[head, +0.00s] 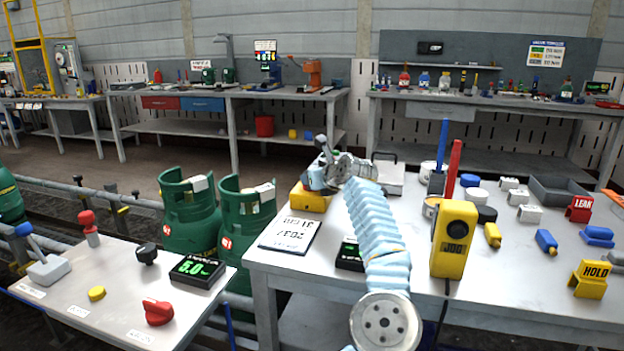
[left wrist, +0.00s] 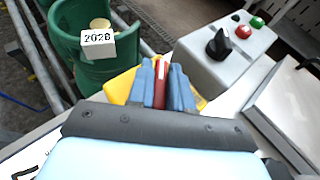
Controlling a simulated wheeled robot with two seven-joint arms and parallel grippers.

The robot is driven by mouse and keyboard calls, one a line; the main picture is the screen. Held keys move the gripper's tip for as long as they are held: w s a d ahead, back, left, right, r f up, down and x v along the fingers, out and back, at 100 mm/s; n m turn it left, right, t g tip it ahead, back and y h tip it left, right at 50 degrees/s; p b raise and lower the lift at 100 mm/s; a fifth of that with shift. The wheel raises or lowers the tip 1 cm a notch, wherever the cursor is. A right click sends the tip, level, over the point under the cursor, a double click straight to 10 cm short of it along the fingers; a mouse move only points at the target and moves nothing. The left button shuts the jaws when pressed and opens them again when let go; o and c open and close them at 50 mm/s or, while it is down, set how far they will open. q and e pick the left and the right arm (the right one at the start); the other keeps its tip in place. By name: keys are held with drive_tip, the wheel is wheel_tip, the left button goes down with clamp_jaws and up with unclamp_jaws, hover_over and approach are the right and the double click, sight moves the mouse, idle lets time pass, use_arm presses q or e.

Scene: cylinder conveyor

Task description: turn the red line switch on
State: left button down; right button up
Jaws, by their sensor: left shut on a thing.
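My left gripper (head: 318,179) is at the far left end of the white table, over a yellow base (head: 309,201). In the left wrist view, its blue-grey fingers (left wrist: 161,85) are shut on a narrow red handle (left wrist: 161,80) that stands up between them. The yellow base (left wrist: 120,85) shows below and beside the fingers. The fingers hide the foot of the handle, so its exact setting cannot be told. My right gripper is not in view.
A grey box (left wrist: 205,65) with a black knob, red button and green button stands just beyond. Green cylinders (head: 188,215) stand left of the table. A paper sheet (head: 290,232), a yellow meter (head: 454,240) and an open case (left wrist: 290,105) are near the arm.

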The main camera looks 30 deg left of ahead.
use_arm(q)
drive_tip(key=shift+f, duration=0.1)
drive_tip(key=c, duration=1.1)
unclamp_jaws()
drive_tip(key=shift+w, duration=0.1)
drive_tip(key=b+v, duration=0.1)
drive_tip(key=v, duration=1.2)
drive_tip(key=shift+d, duration=0.3)
